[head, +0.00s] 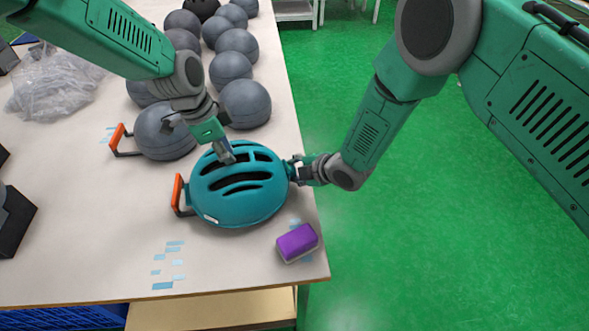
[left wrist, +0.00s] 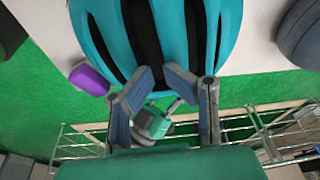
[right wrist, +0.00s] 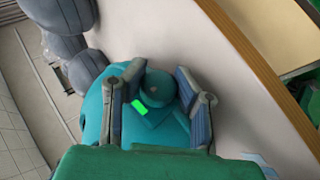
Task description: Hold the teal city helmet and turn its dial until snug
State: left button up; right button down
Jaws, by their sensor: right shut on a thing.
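The teal helmet (head: 240,200) with dark vents sits near the table's right edge. It fills the top of the left wrist view (left wrist: 88,35), and part shows in the right wrist view (right wrist: 92,125). My left gripper (head: 228,157) is over the helmet's top; in the left wrist view its fingertips (left wrist: 158,72) are apart, close to a vent and rib. Whether they touch the shell is unclear. My right gripper (head: 294,168) is at the helmet's right side, shut on the round teal dial (right wrist: 157,86), which has a bright green mark (right wrist: 139,107) beside it.
An orange-handled bracket (head: 177,192) stands left of the helmet, another (head: 117,138) beside a grey ball-shaped form (head: 165,135). Several more grey forms line the table behind. A purple block (head: 297,242) lies at the front right corner. Clear plastic (head: 55,85) lies far left.

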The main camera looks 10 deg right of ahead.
jog(key=shift+g, duration=0.5)
jog(key=shift+h, duration=0.3)
jog(key=c, duration=1.5)
grip_release()
jog(key=shift+o, duration=0.2)
jog(key=v, duration=1.2)
jog(key=shift+w, duration=0.25)
